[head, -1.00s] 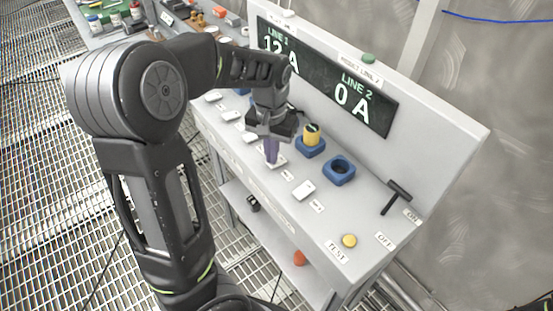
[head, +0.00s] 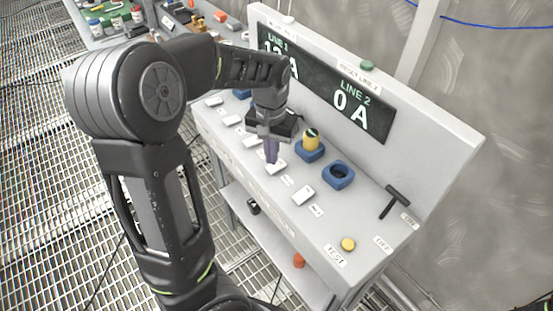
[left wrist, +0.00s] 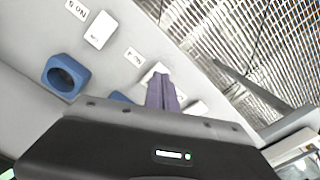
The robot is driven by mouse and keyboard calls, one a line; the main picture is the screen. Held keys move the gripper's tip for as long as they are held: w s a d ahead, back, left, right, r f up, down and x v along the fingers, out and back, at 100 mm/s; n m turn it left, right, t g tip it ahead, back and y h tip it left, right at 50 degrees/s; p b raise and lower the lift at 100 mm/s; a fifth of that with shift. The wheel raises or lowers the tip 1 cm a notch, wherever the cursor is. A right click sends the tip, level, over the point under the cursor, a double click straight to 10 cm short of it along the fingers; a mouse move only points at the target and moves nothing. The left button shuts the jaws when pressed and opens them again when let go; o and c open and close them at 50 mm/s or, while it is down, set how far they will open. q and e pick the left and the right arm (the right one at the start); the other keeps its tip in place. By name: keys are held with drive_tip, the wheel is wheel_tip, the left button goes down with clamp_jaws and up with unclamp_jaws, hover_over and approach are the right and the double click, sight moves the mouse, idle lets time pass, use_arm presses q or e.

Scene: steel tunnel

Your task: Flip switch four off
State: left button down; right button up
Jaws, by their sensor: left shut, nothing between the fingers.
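White rocker switches stand in a row along the front of the sloped grey panel (head: 400,190). My left gripper (head: 272,157) is shut and empty, pointing down with its purple fingertips at the second-nearest switch (head: 277,167). The tips overlap this switch in the head view; I cannot tell whether they touch it. In the left wrist view the fingertips (left wrist: 164,92) partly cover the same switch (left wrist: 153,74). A neighbouring switch (left wrist: 100,29) is clear of them and also shows in the head view (head: 303,194). My right gripper is not in view.
Behind the switches are a blue socket with a yellow plug (head: 311,142), an empty blue socket (head: 339,175) and a black T-handle (head: 396,198). A yellow button (head: 348,244) is at the near end. The display (head: 350,106) reads LINE 2 0 A.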

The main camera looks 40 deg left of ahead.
sight(272, 168)
use_arm(q)
drive_tip(key=shift+r+p, duration=1.65)
drive_tip(key=shift+r, duration=0.65)
drive_tip(key=shift+f, duration=0.1)
